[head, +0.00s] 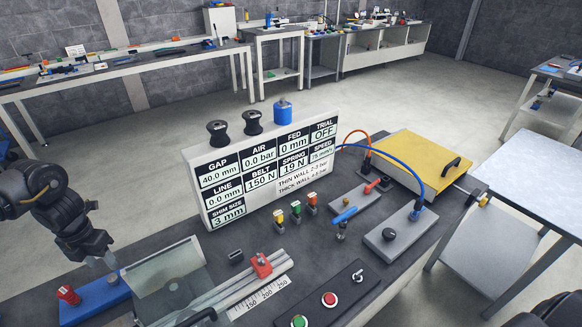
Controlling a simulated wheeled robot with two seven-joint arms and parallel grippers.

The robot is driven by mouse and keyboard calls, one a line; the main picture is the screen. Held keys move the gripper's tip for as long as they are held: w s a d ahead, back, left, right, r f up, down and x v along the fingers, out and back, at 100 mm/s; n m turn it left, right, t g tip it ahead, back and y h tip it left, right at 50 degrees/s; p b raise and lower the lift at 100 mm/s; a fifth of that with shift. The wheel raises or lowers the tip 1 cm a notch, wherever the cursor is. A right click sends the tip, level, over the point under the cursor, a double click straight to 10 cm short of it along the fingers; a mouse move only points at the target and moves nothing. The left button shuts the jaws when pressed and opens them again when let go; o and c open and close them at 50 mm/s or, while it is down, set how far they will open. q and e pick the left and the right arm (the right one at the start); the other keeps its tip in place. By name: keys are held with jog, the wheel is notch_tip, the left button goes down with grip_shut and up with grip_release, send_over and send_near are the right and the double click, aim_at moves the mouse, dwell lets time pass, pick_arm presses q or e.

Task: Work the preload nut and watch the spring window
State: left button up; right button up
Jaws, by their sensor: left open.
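The readout panel (262,172) stands upright on the bench. Its spring window (293,166) reads 19 N. Other windows read gap 40.0 mm, air 0.0 bar, belt 150 N and trial OFF. I cannot tell for sure which part is the preload nut. A red knob (68,294) sits on a blue block at the lower left, and a small brass-coloured round piece (484,201) sits at the end of a rod at the right. My left gripper (109,264) is open and empty, above the blue block (103,297), apart from the red knob.
A clear guard (165,273) and a rail with a red slider (261,265) lie right of the blue block. Several small coloured-top parts, levers, a blue hose (397,160) and a yellow cover (408,160) crowd the bench. Red and green buttons are at the front.

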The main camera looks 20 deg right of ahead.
pick_arm(q)
notch_tip(320, 180, up, 6)
jog(key=p, duration=0.4)
jog(key=shift+p, duration=0.3)
jog(key=n+b, duration=0.1)
jog(key=n, duration=0.2)
jog(key=f+n+b, duration=0.1)
jog(key=n, duration=0.2)
jog(key=n+b, duration=0.1)
jog(key=n, duration=0.2)
jog(key=shift+s+a+f, duration=0.1)
jog(key=shift+s+f, duration=0.05)
jog(key=shift+s, duration=0.1)
jog(key=shift+f, duration=0.1)
